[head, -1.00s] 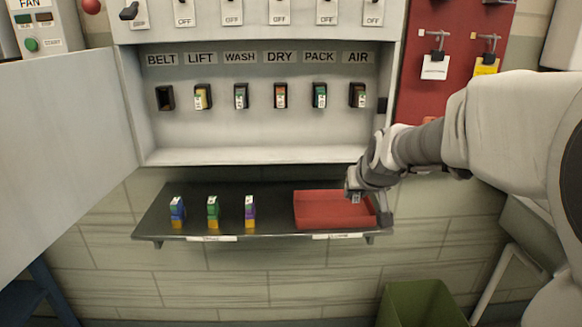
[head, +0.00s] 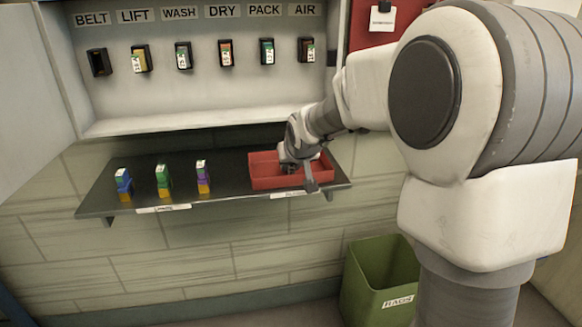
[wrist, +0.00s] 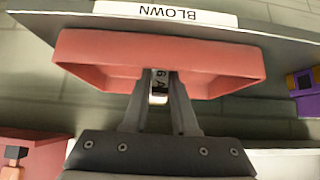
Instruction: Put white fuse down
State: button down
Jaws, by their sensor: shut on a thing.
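The white fuse (wrist: 159,88), with dark lettering on its face, shows between my fingers in the wrist view. My gripper (wrist: 160,100) is shut on it. In the head view my gripper (head: 290,165) is over the red tray (head: 262,180), near its middle; the fuse is hidden there by the gripper. The red tray also shows in the wrist view (wrist: 90,67), in front of a label reading BLOWN. I cannot tell whether the fuse touches the tray floor.
Several coloured fuses, including a blue one (head: 123,182), a green one (head: 162,178) and a purple one (head: 203,178), stand left of the tray on the dark shelf (head: 235,205). The BELT socket (head: 99,62) above is empty. A green RAGS bin (head: 375,285) stands below right.

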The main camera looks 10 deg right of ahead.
jog(key=shift+f, duration=0.25)
jog(key=c, duration=0.7)
grip_release()
jog(key=shift+r, duration=0.1)
